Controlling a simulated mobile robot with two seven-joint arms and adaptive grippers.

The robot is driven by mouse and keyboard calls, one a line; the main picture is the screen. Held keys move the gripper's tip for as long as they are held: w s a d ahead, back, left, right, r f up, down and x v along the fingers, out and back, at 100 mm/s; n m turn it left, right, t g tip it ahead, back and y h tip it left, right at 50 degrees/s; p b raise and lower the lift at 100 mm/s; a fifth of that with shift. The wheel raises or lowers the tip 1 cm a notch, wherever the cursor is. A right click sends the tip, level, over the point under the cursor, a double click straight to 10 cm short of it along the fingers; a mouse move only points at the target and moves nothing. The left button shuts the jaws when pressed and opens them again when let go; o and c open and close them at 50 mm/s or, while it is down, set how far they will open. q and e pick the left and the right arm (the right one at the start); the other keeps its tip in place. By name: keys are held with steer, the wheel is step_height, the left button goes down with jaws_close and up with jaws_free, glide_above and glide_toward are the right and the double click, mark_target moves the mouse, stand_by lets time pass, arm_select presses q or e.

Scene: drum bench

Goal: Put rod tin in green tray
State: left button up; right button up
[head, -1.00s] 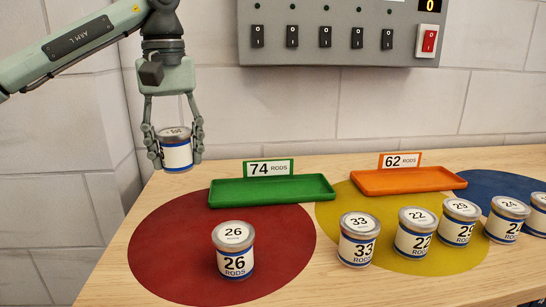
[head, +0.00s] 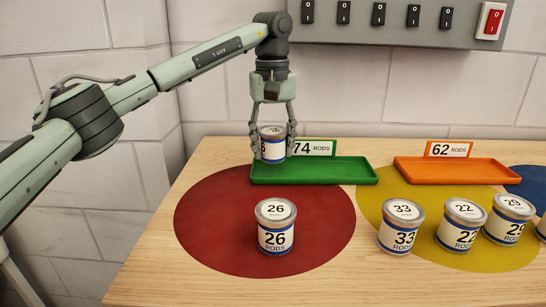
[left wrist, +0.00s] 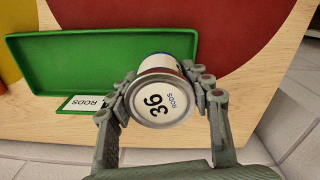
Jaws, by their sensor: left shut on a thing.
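My left gripper (head: 273,142) is shut on a white rod tin (head: 272,149) with a blue band. In the left wrist view the held tin (left wrist: 160,100) shows "36 RODS" on its lid, between both fingers (left wrist: 163,90). The tin is upright, in front of the left end of the green tray (head: 330,172) in the head view, and seems held above it. The green tray (left wrist: 90,45) is empty where it shows. Its sign (head: 313,148) reads 74 rods and is partly hidden by the tin and gripper. My right gripper is not in view.
A tin marked 26 (head: 276,228) stands on the red disc (head: 210,215). Tins marked 33 (head: 401,226), 22 (head: 462,224) and 29 (head: 508,218) stand on or near the yellow disc (head: 375,205). An empty orange tray (head: 455,172) is right of the green one. A switch panel (head: 420,40) hangs on the wall behind.

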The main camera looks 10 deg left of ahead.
mark_target(273, 159)
arm_select(q)
steer(key=shift+f, duration=1.5)
steer(key=shift+f, duration=0.1)
steer(key=o, duration=1.3)
steer(key=shift+f, duration=0.1)
